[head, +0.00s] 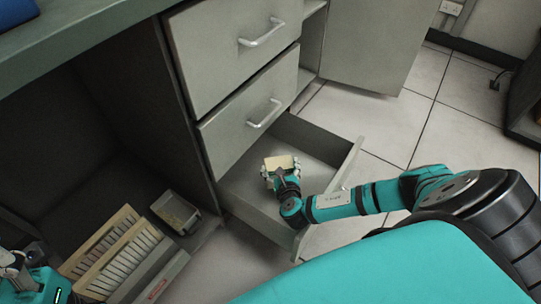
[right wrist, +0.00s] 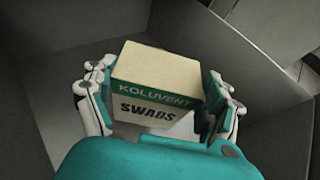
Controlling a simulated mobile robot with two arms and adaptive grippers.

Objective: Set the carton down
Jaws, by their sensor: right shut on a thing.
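The carton (head: 278,161) is a small tan box with a green band. In the right wrist view, the carton (right wrist: 158,65) reads "KOLUVENT" and "SWABS". My right gripper (head: 282,170) is shut on it, with a finger on each side in the right wrist view (right wrist: 158,88). The carton is over or inside the open bottom drawer (head: 243,190); I cannot tell whether its underside touches the drawer floor. My left gripper (head: 12,261) is partly visible at the lower left edge; its jaws are too unclear to read.
Two closed drawers with handles (head: 262,33) (head: 265,113) are above the open one. Card trays (head: 112,251) and a small grey box (head: 175,212) stand at the lower left, under the desk. The visible drawer floor around the carton looks clear. An open cabinet door (head: 370,45) stands behind.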

